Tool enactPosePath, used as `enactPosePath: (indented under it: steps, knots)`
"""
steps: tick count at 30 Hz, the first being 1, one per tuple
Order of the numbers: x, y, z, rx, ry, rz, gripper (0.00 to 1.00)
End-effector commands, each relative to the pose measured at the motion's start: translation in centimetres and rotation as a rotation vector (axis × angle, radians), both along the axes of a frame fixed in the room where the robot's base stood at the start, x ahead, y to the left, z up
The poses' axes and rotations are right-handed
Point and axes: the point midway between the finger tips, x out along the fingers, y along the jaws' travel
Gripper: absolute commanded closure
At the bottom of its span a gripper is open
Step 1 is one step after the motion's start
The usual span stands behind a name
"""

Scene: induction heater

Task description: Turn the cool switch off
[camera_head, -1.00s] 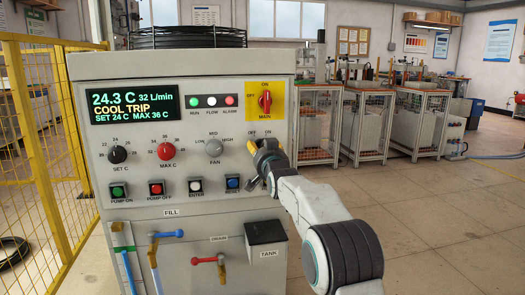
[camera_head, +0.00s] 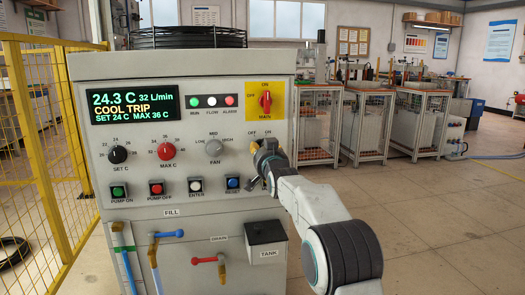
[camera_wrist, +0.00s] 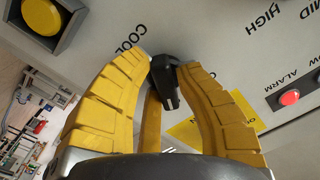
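The cool switch (camera_wrist: 166,84) is a black knob with a white mark on the machine's grey front panel, beside the printed word COOL. In the wrist view the yellow fingertips of my gripper (camera_wrist: 164,66) lie on both sides of it and appear to press against it. In the head view my gripper (camera_head: 255,150) is at the panel, just under the small OFF and ON labels, and hides the switch. I cannot read clearly which label the switch points to. The display (camera_head: 133,105) reads COOL TRIP.
The fan knob (camera_head: 214,147) is left of my gripper, and the blue reset button (camera_head: 232,184) is below it. The red main switch (camera_head: 265,102) is above. A yellow fence (camera_head: 45,150) stands at the left. Open floor (camera_head: 440,215) lies to the right.

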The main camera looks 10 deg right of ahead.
Motion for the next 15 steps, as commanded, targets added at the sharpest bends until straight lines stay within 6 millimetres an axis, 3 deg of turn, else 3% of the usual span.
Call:
enactPosePath:
  steps: [15]
  knots:
    - [0.04, -0.05, 0.11, -0.009, -0.003, -0.001, 1.0]
